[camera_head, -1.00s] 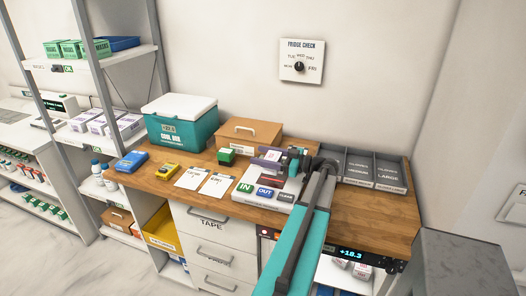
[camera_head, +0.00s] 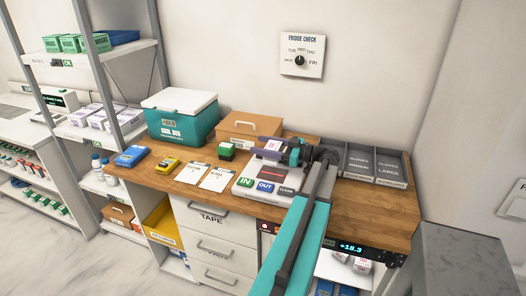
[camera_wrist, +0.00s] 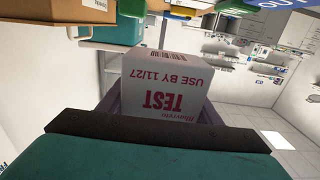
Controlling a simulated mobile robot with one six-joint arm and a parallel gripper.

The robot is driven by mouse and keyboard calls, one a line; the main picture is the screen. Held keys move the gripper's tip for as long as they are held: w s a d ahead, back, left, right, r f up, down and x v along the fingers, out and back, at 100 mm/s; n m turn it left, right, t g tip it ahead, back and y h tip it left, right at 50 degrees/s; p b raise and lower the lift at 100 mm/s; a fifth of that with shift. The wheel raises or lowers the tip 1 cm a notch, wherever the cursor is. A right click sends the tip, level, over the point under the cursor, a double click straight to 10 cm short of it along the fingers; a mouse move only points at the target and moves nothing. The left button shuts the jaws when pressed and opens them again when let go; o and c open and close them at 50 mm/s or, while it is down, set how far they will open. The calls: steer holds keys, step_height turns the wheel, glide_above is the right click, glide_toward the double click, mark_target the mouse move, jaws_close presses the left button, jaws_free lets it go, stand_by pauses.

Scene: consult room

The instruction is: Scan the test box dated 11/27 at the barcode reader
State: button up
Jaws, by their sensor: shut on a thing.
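The white test box (camera_wrist: 165,85) fills the middle of the wrist view, upside down, with red "TEST" and "USE BY 11/27" print and part of a barcode at its far edge. My gripper (camera_wrist: 157,104) is shut on it, with a purple finger at each side. In the head view my gripper (camera_head: 266,150) holds the box (camera_head: 274,145) over the barcode reader (camera_head: 246,182), apparently a little above its back part. The reader is a pale unit with green IN, blue OUT and grey CLEAR buttons. My arm hides its right side, and a red strip shows on its dark window.
Two paper cards (camera_head: 205,176), a green box (camera_head: 226,151), a yellow device (camera_head: 167,164) and a blue device (camera_head: 132,156) lie left of the reader. A teal cool box (camera_head: 178,128) and a brown case (camera_head: 248,132) stand behind. Grey glove trays (camera_head: 373,182) are at right.

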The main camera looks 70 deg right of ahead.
step_height(320, 180, up, 6)
steer(key=shift+r, duration=0.15)
stand_by(0.6)
